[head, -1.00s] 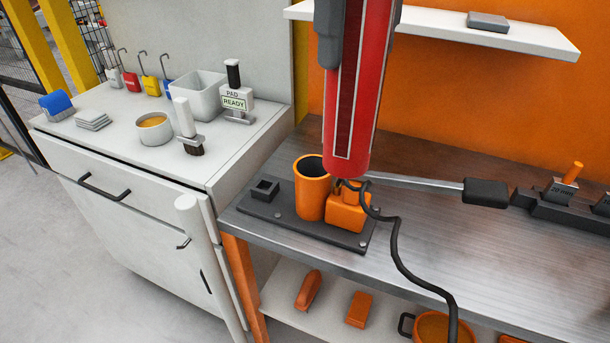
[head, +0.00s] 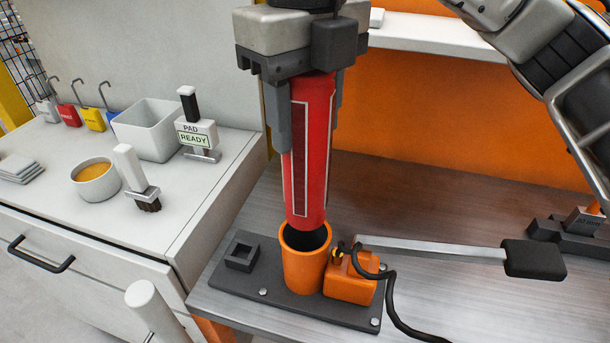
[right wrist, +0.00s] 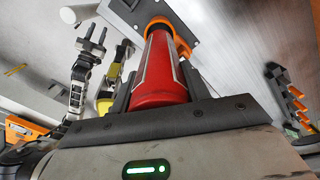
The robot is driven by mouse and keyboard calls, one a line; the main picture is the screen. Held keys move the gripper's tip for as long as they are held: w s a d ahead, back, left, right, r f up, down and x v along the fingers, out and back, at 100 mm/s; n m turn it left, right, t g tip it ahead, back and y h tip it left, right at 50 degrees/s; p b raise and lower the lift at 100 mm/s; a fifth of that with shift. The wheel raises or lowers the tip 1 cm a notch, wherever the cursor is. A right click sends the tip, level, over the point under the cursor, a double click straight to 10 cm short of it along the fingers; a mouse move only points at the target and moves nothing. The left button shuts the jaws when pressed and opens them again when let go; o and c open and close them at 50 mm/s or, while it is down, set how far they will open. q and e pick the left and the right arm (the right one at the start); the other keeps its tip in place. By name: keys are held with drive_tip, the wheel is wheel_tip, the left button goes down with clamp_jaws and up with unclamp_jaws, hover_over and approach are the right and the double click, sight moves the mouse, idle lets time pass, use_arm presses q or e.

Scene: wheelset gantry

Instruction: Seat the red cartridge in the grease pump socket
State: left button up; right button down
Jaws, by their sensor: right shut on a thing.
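The red cartridge (head: 310,150) is upright in my right gripper (head: 308,110), which is shut on its upper part. Its lower end is at the mouth of the orange grease pump socket (head: 303,272), overlapping the far side of the rim. A dark opening shows below it; I cannot tell whether the end has entered. The right wrist view shows the cartridge (right wrist: 160,75) between the fingers, lined up with the orange socket ring (right wrist: 160,24), which it partly hides. What looks like my left gripper (right wrist: 91,36) shows there with its two fingers apart, empty.
The socket stands on a dark base plate (head: 278,287) beside an orange pump block (head: 348,282) with a lever (head: 435,248) and a black cable. A cabinet at left holds a white bin (head: 150,130), a cup (head: 95,180) and a brush (head: 138,180). A white shelf (head: 430,40) is behind.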

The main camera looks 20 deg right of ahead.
sight(305, 179)
wheel_tip(305, 179, down, 2)
drive_tip(key=shift+w+f, duration=0.1)
drive_tip(key=shift+f, duration=0.15)
wheel_tip(305, 179, down, 5)
drive_tip(key=shift+r, duration=0.2)
drive_tip(key=shift+f, duration=0.2)
drive_tip(key=shift+f+b, duration=0.3)
drive_tip(key=shift+f, duration=0.1)
drive_tip(key=shift+f+b, duration=0.25)
drive_tip(key=shift+b, duration=0.1)
drive_tip(key=c, duration=0.7)
unclamp_jaws()
use_arm(q)
drive_tip(key=shift+w, duration=0.4)
drive_tip(key=shift+s+r, duration=0.1)
use_arm(e)
drive_tip(key=shift+r, duration=0.15)
